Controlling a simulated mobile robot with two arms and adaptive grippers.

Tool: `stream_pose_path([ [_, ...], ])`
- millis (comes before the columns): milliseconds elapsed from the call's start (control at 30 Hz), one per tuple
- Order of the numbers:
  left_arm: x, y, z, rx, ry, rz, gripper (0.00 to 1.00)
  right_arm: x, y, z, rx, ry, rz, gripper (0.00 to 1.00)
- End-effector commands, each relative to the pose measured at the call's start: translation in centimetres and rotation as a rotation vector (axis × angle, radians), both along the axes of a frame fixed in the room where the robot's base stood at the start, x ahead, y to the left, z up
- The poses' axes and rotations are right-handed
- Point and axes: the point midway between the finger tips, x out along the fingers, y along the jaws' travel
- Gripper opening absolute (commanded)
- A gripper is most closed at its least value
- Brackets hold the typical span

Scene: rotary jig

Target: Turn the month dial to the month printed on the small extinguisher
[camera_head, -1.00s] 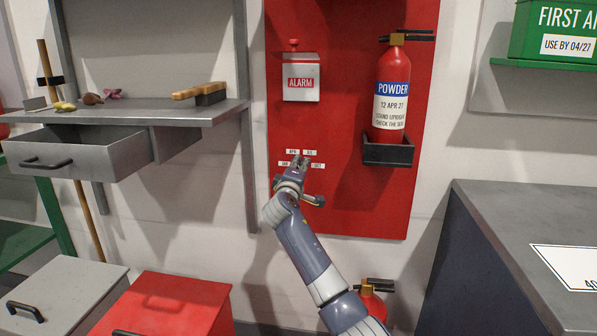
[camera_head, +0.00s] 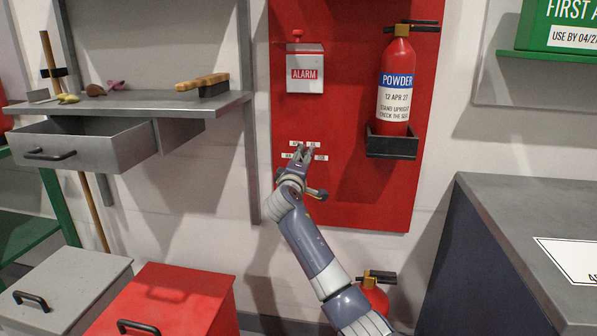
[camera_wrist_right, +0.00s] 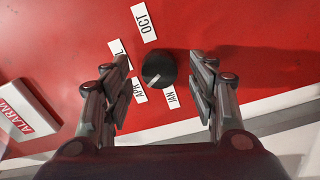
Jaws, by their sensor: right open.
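The month dial is a round black knob (camera_wrist_right: 159,69) with a white mark towards its lower left, on the APR label's side, in the right wrist view. Printed labels OCT (camera_wrist_right: 143,22), JAN (camera_wrist_right: 170,97) and APR (camera_wrist_right: 138,92) surround it; another is partly hidden by a finger. My right gripper (camera_wrist_right: 160,92) is open, its fingers on either side of the knob with gaps showing. In the head view the gripper (camera_head: 304,154) covers the knob. The small extinguisher (camera_head: 375,296) stands low behind my right arm; its label is hidden. My left gripper is out of view.
A larger extinguisher (camera_head: 395,85) marked 12 APR 27 sits in a holder on the red board (camera_head: 350,190). A grey shelf (camera_head: 130,105) with an open drawer is left; a dark cabinet (camera_head: 500,240) is right.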

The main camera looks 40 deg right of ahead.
Motion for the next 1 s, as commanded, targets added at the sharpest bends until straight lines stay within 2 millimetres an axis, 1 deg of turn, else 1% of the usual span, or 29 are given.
stream_pose_path([
  [167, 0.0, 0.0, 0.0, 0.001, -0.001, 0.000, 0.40, -1.6, 2.0, -0.1, 0.002, -0.001, 0.002, 0.54],
  [400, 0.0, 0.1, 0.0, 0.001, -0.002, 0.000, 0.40, -4.4, 5.7, -0.2, 0.002, 0.000, 0.002, 0.54],
  [600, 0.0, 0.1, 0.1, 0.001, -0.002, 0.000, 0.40, -6.3, 7.9, -0.1, 0.002, 0.000, 0.002, 0.54],
  [767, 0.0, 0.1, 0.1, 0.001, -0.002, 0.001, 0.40, -7.0, 8.7, -0.1, 0.002, 0.001, 0.001, 0.54],
  [1000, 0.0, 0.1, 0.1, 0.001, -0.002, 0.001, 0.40, -7.1, 8.8, -0.1, 0.002, 0.001, 0.000, 0.54],
])
